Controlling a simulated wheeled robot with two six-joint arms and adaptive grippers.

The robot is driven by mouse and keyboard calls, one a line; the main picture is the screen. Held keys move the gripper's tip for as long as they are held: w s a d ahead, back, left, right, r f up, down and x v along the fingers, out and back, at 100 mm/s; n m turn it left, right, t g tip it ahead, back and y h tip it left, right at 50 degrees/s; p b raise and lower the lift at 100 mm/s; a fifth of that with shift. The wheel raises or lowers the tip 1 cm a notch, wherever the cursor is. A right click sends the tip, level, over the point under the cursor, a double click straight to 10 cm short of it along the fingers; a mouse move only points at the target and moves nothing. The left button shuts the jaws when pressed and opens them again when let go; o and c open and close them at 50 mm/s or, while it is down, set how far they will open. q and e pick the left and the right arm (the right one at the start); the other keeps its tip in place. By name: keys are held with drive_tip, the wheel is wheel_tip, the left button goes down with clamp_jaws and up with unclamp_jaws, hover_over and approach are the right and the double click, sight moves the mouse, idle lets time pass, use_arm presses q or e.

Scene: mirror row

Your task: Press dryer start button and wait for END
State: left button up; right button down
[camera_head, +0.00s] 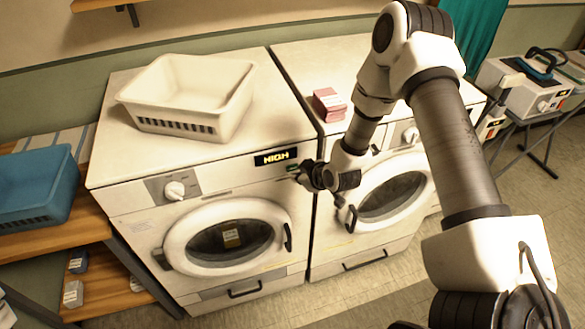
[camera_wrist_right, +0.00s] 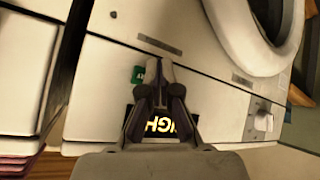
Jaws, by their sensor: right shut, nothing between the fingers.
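The left front-loading machine (camera_head: 135,229) has a dark display (camera_head: 276,157) lit with the word HIGH. The display also shows in the wrist view (camera_wrist_right: 165,123), upside down and partly behind my fingers. A small green button (camera_wrist_right: 138,74) sits on the panel beside the display. My right gripper (camera_head: 299,174) is shut and empty at the right end of this panel. My left gripper is not in view.
A knob (camera_head: 175,190) and a closed round door (camera_head: 228,238) are on the same machine. A white basket (camera_head: 190,94) stands on top. A second machine (camera_head: 325,243) adjoins on the right, with a pink stack (camera_head: 328,104) on it. A blue bin (camera_head: 38,186) is at left.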

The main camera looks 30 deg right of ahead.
idle(0.4)
drive_tip(key=shift+w+d, duration=0.1)
drive_tip(key=shift+w, duration=0.3)
drive_tip(key=shift+w, duration=0.4)
idle(0.5)
drive_tip(key=shift+s, duration=0.8)
drive_tip(key=s, duration=0.2)
drive_tip(key=s+a+p, duration=0.1)
drive_tip(key=s, duration=0.1)
drive_tip(key=shift+s+a, duration=0.2)
drive_tip(key=shift+s, duration=0.2)
